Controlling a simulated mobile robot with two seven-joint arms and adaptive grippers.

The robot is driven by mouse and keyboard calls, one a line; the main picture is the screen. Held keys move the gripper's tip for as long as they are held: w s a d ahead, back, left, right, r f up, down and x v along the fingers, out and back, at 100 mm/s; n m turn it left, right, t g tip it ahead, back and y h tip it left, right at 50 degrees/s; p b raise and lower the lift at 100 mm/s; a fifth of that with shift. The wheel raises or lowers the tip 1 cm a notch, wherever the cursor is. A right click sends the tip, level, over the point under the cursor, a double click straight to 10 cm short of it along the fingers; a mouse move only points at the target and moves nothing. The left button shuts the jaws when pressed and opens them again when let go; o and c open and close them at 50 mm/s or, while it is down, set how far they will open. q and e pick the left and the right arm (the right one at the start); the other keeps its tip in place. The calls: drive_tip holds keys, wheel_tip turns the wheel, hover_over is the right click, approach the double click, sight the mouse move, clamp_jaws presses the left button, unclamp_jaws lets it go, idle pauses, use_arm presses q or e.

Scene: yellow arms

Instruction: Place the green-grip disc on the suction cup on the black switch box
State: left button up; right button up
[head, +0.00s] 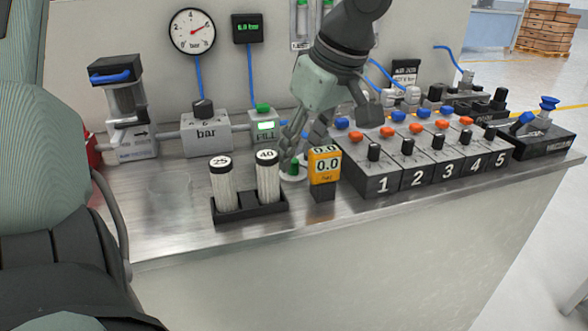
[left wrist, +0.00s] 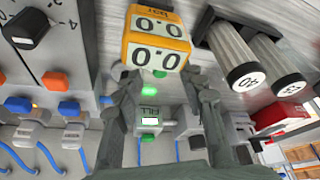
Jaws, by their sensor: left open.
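The green-grip disc (head: 293,170) is a pale flat disc with a green grip, lying on the bench between the number 40 cylinder and the yellow meter. The black switch box (head: 540,143) stands at the far right of the bench, with a blue suction cup (head: 548,103) raised on top. My left gripper (head: 297,152) points down just above the disc, its fingers apart and partly covering the view of it. In the left wrist view the open fingers (left wrist: 162,82) frame a small green patch behind the meter, perhaps the grip. My right gripper is not in view.
The yellow meter (head: 325,165) stands close in front of the fingers. A black rack (head: 250,207) with two cylinders is to the left. The FILL box (head: 267,130) is behind. Numbered switch boxes (head: 430,165) fill the bench to the right. The front left bench is clear.

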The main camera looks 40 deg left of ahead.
sight(296, 162)
use_arm(q)
drive_tip(key=shift+x, duration=1.1)
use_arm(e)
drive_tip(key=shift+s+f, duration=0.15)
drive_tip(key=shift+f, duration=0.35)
use_arm(q)
clamp_jaws()
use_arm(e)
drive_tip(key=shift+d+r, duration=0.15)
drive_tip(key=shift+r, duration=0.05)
use_arm(q)
wheel_tip(296, 162, up, 10)
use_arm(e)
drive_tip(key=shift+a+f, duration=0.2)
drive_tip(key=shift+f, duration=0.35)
